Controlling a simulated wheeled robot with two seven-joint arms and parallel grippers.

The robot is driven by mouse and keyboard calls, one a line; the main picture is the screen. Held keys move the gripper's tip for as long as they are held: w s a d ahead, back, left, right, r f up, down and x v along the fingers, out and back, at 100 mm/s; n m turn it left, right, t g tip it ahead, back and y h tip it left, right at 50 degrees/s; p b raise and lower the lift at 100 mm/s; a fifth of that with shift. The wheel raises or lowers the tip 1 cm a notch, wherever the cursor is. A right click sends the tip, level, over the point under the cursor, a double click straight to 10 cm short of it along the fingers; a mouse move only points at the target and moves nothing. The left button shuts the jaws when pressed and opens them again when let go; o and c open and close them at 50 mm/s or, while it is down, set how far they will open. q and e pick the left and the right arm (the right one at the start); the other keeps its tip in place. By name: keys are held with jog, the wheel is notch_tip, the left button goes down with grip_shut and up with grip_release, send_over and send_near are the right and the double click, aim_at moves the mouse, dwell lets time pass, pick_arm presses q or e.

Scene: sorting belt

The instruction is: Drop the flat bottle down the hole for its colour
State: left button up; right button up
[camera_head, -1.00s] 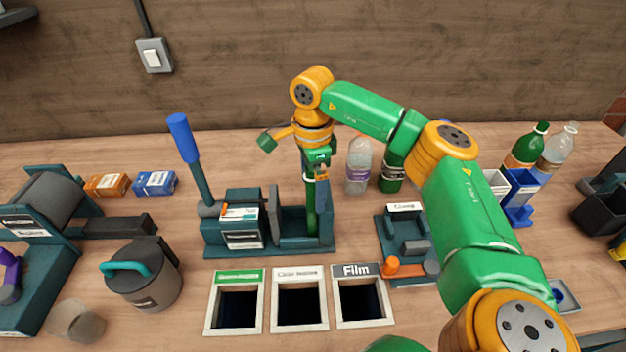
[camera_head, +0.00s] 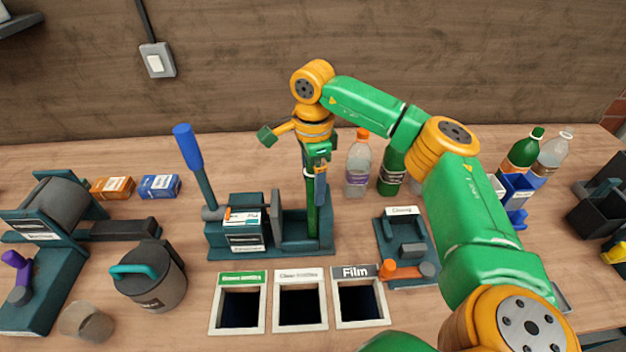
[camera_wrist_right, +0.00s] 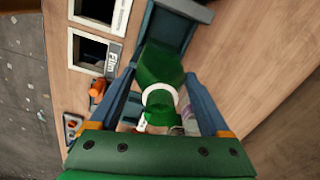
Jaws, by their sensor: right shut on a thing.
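My right gripper (camera_head: 319,182) points down over the open bay of the lever press (camera_head: 290,247) and is shut on a green bottle (camera_head: 311,212). The bottle is upright and looks narrow, its lower end in or just above the bay. In the right wrist view the green bottle (camera_wrist_right: 160,68), with a white ring at its neck, sits between the blue fingers. Three framed holes lie in front of the press: green bottles (camera_head: 238,278), clear bottles (camera_head: 300,277) and film (camera_head: 357,272). My left gripper is not in view.
The press lever (camera_head: 188,150) stands up on the left. A clear bottle (camera_head: 358,168) and another green bottle (camera_head: 391,175) stand right of the bay. A clamp fixture (camera_head: 405,235) sits right of the holes. A grey lidded pot (camera_head: 155,285) stands left of them.

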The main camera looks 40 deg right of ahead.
jog(key=shift+r+p, duration=4.55)
jog(key=shift+r, duration=0.25)
notch_tip(320, 180, up, 2)
jog(key=shift+r+p, duration=0.2)
jog(key=shift+p, duration=0.55)
jog(key=shift+f, duration=0.1)
